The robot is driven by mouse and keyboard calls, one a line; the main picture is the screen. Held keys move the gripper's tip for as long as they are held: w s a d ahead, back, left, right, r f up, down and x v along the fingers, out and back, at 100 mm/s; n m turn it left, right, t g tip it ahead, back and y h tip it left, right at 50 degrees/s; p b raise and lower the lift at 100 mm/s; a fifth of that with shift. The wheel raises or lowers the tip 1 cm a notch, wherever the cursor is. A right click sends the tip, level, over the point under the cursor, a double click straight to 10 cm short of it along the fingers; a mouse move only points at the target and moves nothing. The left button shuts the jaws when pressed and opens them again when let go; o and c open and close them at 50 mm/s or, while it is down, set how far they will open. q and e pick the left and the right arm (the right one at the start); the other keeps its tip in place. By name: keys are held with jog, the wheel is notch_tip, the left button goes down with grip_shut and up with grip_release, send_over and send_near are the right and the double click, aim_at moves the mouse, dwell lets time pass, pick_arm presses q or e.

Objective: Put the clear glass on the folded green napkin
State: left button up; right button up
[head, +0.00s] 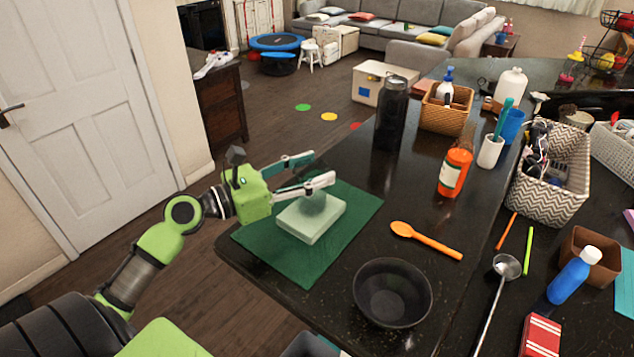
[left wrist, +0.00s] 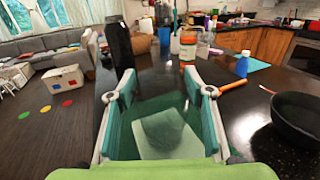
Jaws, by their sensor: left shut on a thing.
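My left gripper (head: 318,181) is shut on the clear glass (head: 313,196), which is hard to make out because it is see-through. The folded napkin (head: 300,226) is a pale green block lying on a dark green mat (head: 262,252). The fingers and glass are over the napkin's far part. I cannot tell whether the glass's base touches the napkin. In the left wrist view the glass (left wrist: 165,124) shows faintly between the two fingers, with the napkin (left wrist: 160,150) behind it. My right gripper is not in view.
A black bowl (head: 392,293) and an orange spoon (head: 427,240) lie right of the mat. A dark bottle (head: 391,115) stands beyond it. An orange bottle (head: 455,172) and a wicker basket (head: 446,110) are farther right. The counter's left edge runs close to the mat.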

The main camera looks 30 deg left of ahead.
pick_arm(q)
jog(key=shift+d+f, duration=0.1)
jog(key=shift+d, duration=0.15)
jog(key=shift+s+d, duration=0.1)
jog(key=shift+s+a, duration=0.15)
jog(key=shift+a, duration=0.2)
jog(key=o, duration=1.5)
jog(key=shift+o, duration=0.5)
jog(key=shift+d, duration=0.2)
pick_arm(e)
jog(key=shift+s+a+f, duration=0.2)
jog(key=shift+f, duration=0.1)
